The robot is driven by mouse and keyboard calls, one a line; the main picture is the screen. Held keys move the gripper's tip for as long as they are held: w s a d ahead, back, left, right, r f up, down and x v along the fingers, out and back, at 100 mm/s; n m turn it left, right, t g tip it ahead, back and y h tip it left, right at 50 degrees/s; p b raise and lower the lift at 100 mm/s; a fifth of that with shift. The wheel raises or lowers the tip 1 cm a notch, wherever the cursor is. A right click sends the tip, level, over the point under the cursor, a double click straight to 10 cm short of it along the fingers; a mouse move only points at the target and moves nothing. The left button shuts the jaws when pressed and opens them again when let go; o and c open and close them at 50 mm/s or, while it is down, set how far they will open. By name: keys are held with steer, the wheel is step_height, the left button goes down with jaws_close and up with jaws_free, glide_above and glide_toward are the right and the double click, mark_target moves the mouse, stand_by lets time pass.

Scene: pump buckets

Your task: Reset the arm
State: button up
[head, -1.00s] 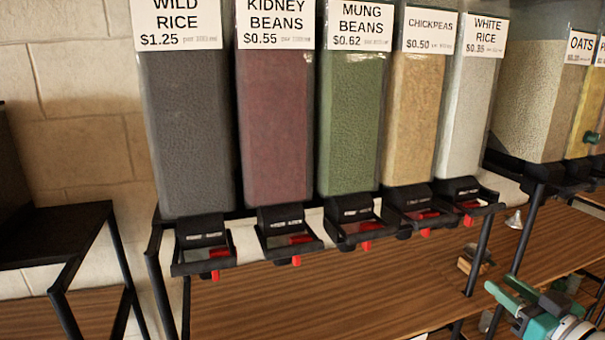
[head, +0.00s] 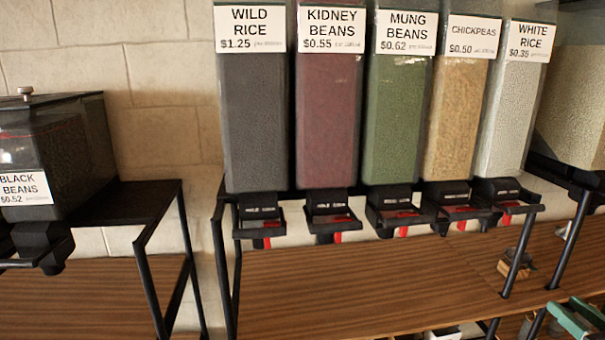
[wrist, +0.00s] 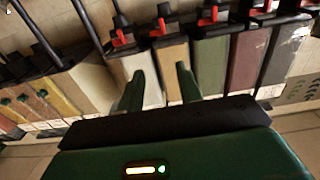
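My gripper (head: 578,318) is green and shows at the lower right edge of the head view, partly cut off. In the wrist view my gripper (wrist: 158,88) has its two green fingers well apart, with nothing held between them. Beyond the fingers is the row of bulk dispensers, upside down in that view. The fingers look apart from the dispensers, though the distance is hard to tell. The rest of the arm is mostly out of the head view.
Dispensers of wild rice (head: 254,120), kidney beans (head: 328,120), mung beans (head: 397,120), chickpeas (head: 456,120) and white rice (head: 510,120) stand in a row above a wooden shelf (head: 370,285). A black beans bin (head: 65,140) stands left on a black rack. Bells (head: 563,230) hang right.

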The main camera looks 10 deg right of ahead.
steer(key=w+a+r+m+g+h, duration=0.35)
steer(key=w+a+h, duration=0.35)
steer(key=w, duration=0.3)
steer(key=s+a+f+n+g+y, duration=0.1)
steer(key=s+a+f+g+y, duration=0.1)
steer(key=a, duration=0.7)
steer(key=s+a+f+n+g+y, duration=0.1)
steer(key=s+a+f+g, duration=0.3)
steer(key=a, duration=0.5)
steer(key=s+a+f+n+g+y, duration=0.1)
steer(key=s+a+f+g+y, duration=0.2)
steer(key=s+a, duration=0.3)
steer(key=a, duration=0.3)
steer(key=shift+a+y, duration=0.25)
steer(key=shift+y, duration=0.05)
steer(key=shift+d, duration=0.2)
stand_by(0.9)
